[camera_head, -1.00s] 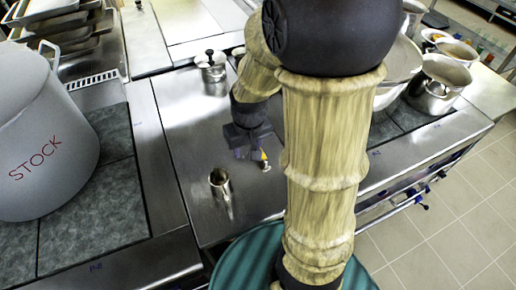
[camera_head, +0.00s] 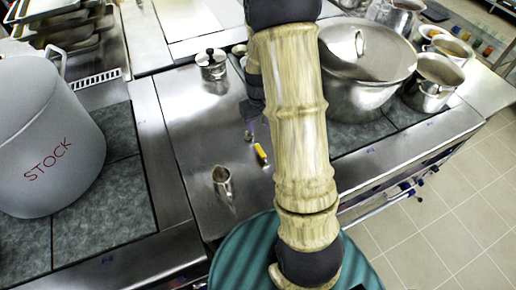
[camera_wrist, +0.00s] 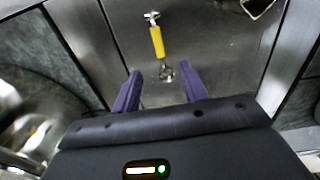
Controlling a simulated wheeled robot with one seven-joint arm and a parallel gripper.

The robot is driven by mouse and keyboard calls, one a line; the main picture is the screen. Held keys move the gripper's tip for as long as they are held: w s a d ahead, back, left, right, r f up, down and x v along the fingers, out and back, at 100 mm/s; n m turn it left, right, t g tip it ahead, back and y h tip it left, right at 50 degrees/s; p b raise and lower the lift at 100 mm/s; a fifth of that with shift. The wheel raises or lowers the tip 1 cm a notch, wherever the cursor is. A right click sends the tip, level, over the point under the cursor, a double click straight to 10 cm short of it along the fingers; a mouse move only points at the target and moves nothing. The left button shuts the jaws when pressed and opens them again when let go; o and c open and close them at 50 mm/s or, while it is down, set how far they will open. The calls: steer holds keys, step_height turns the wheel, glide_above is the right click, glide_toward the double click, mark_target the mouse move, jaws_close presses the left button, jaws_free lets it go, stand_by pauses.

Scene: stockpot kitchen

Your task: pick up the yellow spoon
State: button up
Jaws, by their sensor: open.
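The yellow spoon (camera_head: 261,152) lies on the steel counter beside a small metal jug. In the wrist view the spoon (camera_wrist: 157,42) shows a yellow handle with metal at both ends. My gripper (camera_wrist: 159,70) is open and empty, its two purple fingers pointing toward the spoon. The spoon's nearer metal end appears between the fingertips in that view, but the yellow handle is beyond them. In the head view my arm mostly hides the gripper, which is on the far side of the spoon.
The small metal jug (camera_head: 222,181) stands left of the spoon. A lidded metal canister (camera_head: 211,65) stands farther back. A large STOCK pot (camera_head: 45,140) is at the left, and a big steel pot (camera_head: 365,75) is behind my arm at the right.

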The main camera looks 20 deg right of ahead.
mark_target(260, 150)
step_height(260, 150, down, 11)
steer(key=p, duration=0.2)
steer(key=shift+r+p, duration=0.2)
steer(key=shift+p, duration=0.1)
steer(key=shift+d+f+p, duration=0.15)
steer(key=shift+f+p, duration=0.55)
steer(key=shift+f, duration=0.05)
steer(key=shift+w+d+f+p, duration=0.1)
steer(key=shift+f+p, duration=0.6)
steer(key=shift+f, duration=1.2)
jaws_close()
